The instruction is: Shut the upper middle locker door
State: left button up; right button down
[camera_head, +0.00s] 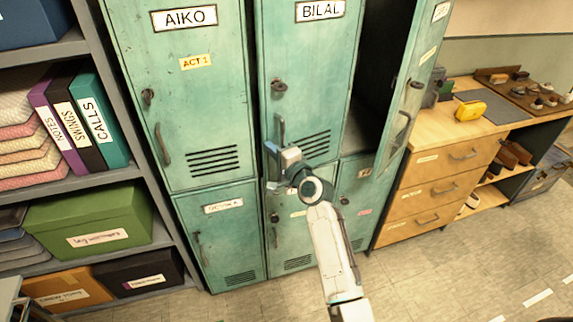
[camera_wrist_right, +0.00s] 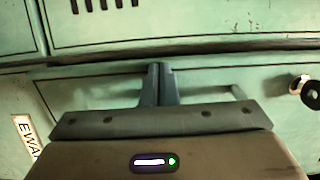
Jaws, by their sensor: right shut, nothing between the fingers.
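The upper middle locker door (camera_head: 309,60) is green and labelled BILAL, with a lock and a handle on its left side. It looks flush or nearly flush with its frame; I cannot tell if a small gap is left. My right gripper (camera_head: 270,150) is in front of this door's lower left part, just below its handle. In the right wrist view its fingers (camera_wrist_right: 159,82) are shut and empty, near the dark seam between the upper and lower doors. I cannot tell if they touch the door. My left gripper is not in view.
The upper right locker door (camera_head: 416,80) stands open, showing a dark inside. The AIKO door (camera_head: 185,90) on the left is shut. A shelf with a green box (camera_head: 90,222) is at far left. A wooden drawer unit (camera_head: 435,185) stands right. Floor in front is clear.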

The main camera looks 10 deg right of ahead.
aim_at(271, 141)
jog(key=w, duration=0.1)
jog(key=w+b, duration=0.1)
jog(key=w, duration=0.3)
jog(key=shift+w+a+f, duration=0.15)
jog(key=shift+a, duration=0.15)
jog(key=shift+r, duration=0.25)
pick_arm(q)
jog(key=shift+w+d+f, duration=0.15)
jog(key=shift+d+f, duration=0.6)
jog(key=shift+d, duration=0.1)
pick_arm(e)
jog(key=shift+w+r, duration=0.1)
jog(key=shift+r, duration=0.05)
